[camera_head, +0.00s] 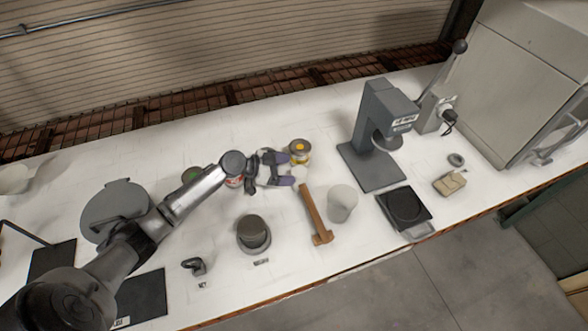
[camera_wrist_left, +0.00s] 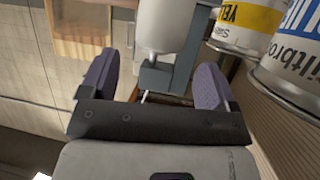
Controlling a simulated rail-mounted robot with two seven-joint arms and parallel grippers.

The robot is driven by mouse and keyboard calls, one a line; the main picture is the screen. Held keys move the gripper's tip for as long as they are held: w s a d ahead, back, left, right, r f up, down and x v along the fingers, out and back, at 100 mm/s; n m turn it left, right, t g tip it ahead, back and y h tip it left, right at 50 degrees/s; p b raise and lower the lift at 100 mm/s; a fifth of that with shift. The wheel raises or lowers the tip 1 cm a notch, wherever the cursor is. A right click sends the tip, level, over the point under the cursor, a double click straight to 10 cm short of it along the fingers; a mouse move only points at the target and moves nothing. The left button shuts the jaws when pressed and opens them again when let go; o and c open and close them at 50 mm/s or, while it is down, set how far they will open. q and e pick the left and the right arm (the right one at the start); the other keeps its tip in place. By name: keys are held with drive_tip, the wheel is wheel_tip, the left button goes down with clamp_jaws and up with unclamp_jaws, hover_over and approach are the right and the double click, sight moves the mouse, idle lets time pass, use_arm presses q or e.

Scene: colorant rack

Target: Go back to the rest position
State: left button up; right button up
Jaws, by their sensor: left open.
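My left gripper (camera_head: 286,170) reaches in from the left, low over the white table, with its purple fingers apart. In the left wrist view the gripper (camera_wrist_left: 155,85) is open and nothing is held between its fingers. A colorant can with a yellow top (camera_head: 299,147) stands just beyond the fingertips. The left wrist view shows a yellow-labelled can (camera_wrist_left: 243,24) and a blue-labelled can (camera_wrist_left: 292,62) beside the right finger. A red-labelled can (camera_head: 234,182) and a green-topped can (camera_head: 192,174) are partly hidden by my left arm. My right gripper does not show.
A grey press (camera_head: 379,125) and a black scale (camera_head: 405,206) are to the right. A slatted wall (camera_head: 220,50) is behind.

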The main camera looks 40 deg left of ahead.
use_arm(q)
drive_tip(key=shift+s+a+r, duration=0.15)
drive_tip(key=shift+s+a, duration=0.05)
drive_tip(key=shift+s, duration=0.1)
drive_tip(key=shift+r, duration=0.1)
idle(0.3)
